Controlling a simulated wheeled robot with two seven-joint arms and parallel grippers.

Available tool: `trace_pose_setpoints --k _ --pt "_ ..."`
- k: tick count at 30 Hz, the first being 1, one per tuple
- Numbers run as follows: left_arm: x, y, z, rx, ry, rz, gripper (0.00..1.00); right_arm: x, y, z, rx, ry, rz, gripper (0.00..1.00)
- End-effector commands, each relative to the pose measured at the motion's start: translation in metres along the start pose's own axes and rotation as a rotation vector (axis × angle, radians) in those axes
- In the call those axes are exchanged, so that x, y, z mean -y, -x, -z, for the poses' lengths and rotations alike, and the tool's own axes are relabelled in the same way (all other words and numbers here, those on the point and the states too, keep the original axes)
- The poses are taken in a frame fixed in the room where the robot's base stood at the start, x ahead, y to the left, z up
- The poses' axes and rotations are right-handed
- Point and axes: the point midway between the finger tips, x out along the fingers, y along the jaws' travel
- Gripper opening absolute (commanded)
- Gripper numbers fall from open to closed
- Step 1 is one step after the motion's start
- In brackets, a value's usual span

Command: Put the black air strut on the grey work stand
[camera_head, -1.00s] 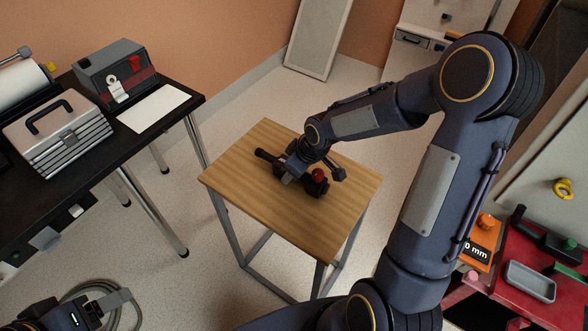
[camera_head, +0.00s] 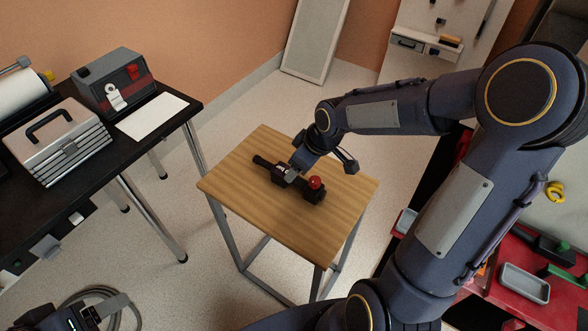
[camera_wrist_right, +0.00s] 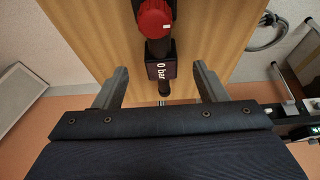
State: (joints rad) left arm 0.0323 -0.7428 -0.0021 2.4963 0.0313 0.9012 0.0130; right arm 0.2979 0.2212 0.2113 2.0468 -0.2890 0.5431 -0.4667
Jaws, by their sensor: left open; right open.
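The black air strut (camera_head: 310,194) lies flat on the wooden top of the work stand (camera_head: 235,195), which has grey metal legs. The strut has a red knob at its near right end and a thin rod toward the far left. My right gripper (camera_head: 291,173) is open just above the strut's middle. In the right wrist view the strut (camera_wrist_right: 160,55), with its "0 bar" label, lies between the spread fingers (camera_wrist_right: 160,78), with gaps on both sides. My left gripper (camera_head: 105,306) is open and empty at the lower left, away from the stand.
A black table (camera_head: 120,158) at left holds a metal toolbox (camera_head: 62,142), a grey device (camera_head: 115,78) and a white sheet. A red bench with a grey tray (camera_head: 524,283) stands at right. Bare stand top surrounds the strut.

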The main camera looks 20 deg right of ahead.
Motion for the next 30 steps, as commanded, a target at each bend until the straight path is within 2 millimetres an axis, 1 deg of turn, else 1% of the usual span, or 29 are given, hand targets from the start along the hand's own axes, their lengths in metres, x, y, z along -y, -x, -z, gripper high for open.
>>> trace_pose_setpoints --k 1,3,6,10,13,14,17,18,21,24,27,30 --pt "-0.002 0.003 0.002 0.0 0.0 0.0 0.69 -0.001 0.013 0.001 -0.003 0.0 -0.004 0.65" --pt "-0.002 0.005 0.003 0.0 0.0 0.0 0.69 -0.001 0.025 0.001 -0.002 0.0 -0.003 0.65" --pt "-0.003 0.006 0.003 0.0 0.0 0.0 0.69 -0.001 0.036 0.0 -0.001 0.0 -0.002 0.65" --pt "-0.003 0.007 0.004 0.0 0.0 0.0 0.69 0.001 0.047 -0.001 -0.001 -0.006 -0.003 0.65" --pt "-0.003 0.007 0.004 0.0 0.0 0.0 0.69 0.01 0.065 -0.008 -0.008 -0.051 -0.013 0.65" --pt "-0.003 0.007 0.004 0.0 0.0 0.0 0.69 0.014 0.072 -0.012 -0.012 -0.077 -0.018 0.65" --pt "-0.003 0.007 0.004 0.0 0.0 0.0 0.69 0.036 0.102 -0.031 -0.039 -0.198 -0.03 0.65" --pt "-0.003 0.007 0.004 0.0 0.0 0.0 0.69 0.047 0.113 -0.041 -0.053 -0.256 -0.028 0.65" --pt "-0.003 0.007 0.003 0.0 0.0 0.0 0.69 0.075 0.134 -0.066 -0.095 -0.404 -0.008 0.65" --pt "-0.003 0.007 0.004 0.0 0.0 0.0 0.69 0.1 0.145 -0.086 -0.136 -0.528 0.028 0.65" --pt "-0.003 0.007 0.004 0.0 0.0 0.0 0.69 0.118 0.15 -0.101 -0.165 -0.617 0.067 0.65" --pt "-0.003 0.007 0.004 0.0 0.0 0.0 0.69 0.129 0.151 -0.108 -0.18 -0.667 0.094 0.65"
